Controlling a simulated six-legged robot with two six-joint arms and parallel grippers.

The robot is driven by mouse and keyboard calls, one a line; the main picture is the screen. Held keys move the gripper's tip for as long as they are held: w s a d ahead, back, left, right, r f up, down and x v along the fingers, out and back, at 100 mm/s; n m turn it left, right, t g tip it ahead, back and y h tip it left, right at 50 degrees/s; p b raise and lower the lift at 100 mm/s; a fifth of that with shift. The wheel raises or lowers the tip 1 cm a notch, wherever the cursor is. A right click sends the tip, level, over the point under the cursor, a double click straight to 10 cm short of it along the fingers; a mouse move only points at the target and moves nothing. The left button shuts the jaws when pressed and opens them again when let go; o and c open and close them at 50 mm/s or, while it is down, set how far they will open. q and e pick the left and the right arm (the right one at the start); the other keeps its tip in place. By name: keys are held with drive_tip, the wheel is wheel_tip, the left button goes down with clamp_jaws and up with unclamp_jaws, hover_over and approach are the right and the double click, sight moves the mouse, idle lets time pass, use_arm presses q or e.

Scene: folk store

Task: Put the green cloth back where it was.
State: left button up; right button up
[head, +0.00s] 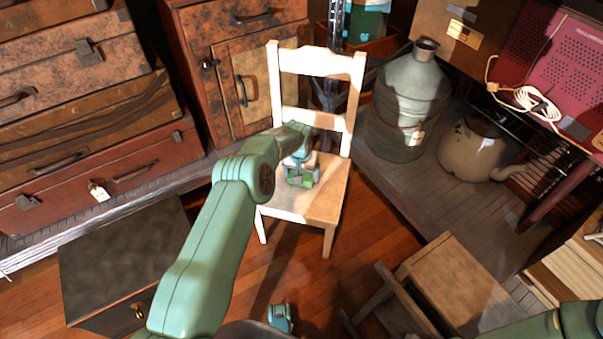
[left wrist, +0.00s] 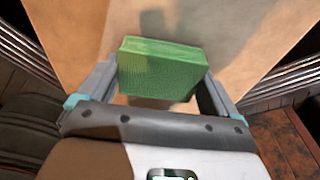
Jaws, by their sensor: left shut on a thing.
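The green cloth is a folded, block-like piece that shows in the head view (head: 300,181) and in the left wrist view (left wrist: 160,72). My left gripper (head: 301,176) is shut on it, with one finger on each side in the wrist view. The cloth is over the seat of a white wooden chair (head: 326,201). The pale seat (left wrist: 75,25) also fills much of the wrist view. I cannot tell whether the cloth touches the seat. My right gripper is out of view; only part of my right arm shows at the bottom right of the head view.
Stacked suitcases (head: 75,190) and a wooden cabinet (head: 225,50) stand behind and left of the chair. A metal milk can (head: 408,100) and a pale pot (head: 470,153) are to its right. A wooden stool (head: 455,285) and a dark box (head: 120,250) flank the open floor in front.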

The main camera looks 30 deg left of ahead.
use_arm(q)
drive_tip(key=o, duration=0.6)
drive_tip(key=shift+f, duration=0.1)
